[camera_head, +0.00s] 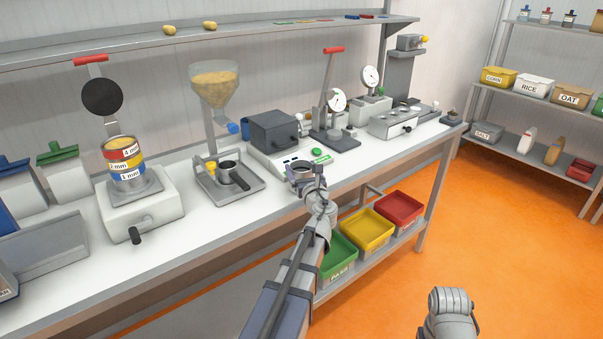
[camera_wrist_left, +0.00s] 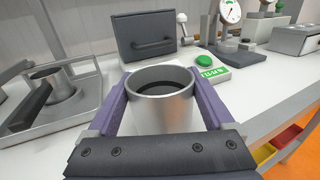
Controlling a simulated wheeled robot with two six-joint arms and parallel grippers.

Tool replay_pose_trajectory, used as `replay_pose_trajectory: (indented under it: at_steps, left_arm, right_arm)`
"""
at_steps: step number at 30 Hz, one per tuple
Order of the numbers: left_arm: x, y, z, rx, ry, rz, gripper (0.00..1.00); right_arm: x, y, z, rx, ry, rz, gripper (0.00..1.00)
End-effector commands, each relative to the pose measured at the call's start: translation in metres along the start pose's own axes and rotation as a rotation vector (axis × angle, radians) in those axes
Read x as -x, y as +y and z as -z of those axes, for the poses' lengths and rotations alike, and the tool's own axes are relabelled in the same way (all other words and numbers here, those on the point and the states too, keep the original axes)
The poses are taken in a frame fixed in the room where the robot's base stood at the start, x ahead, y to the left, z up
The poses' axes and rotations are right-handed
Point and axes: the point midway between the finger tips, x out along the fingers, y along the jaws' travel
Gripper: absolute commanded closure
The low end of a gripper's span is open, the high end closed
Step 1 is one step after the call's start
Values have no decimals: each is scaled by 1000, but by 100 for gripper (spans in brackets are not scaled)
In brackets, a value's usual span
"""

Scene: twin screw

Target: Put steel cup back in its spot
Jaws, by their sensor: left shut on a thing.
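The steel cup (camera_wrist_left: 162,95) is an open, upright metal cylinder with a dark inside. My left gripper (camera_head: 306,182) is shut on it, with a purple finger on each side in the left wrist view (camera_wrist_left: 160,112). In the head view the cup (camera_head: 300,170) is at the front of the bench, partly hidden by the gripper. I cannot tell whether it touches the bench. Just behind it is a device with a dark box (camera_head: 273,131), a green button (camera_wrist_left: 204,61) and a small display. My right gripper is not in view; only part of that arm shows at the lower right.
Left of the cup, a metal tray (camera_head: 252,191) holds a dark-handled cup (camera_head: 228,170) below a grain hopper (camera_head: 214,85). A lever press (camera_head: 333,141) with a dial is to the right. Coloured bins sit below the bench.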

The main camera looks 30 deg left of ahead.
Motion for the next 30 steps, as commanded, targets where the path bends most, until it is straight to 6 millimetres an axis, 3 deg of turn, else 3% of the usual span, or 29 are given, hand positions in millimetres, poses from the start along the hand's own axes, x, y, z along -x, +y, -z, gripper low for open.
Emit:
replay_pose_trajectory:
  at_steps: [6,7,10,20,30]
  left_arm:
    - [0,0,4,0,0,0,81]
    - [0,0,3,0,0,0,12]
    - [0,0,2,0,0,0,1]
    - [0,0,-3,0,0,0,0]
    - [68,2,0,0,0,3,0]
  right_arm:
    - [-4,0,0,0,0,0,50]
    - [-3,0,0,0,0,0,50]
    - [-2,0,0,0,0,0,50]
    - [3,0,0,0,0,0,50]
    - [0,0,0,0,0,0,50]
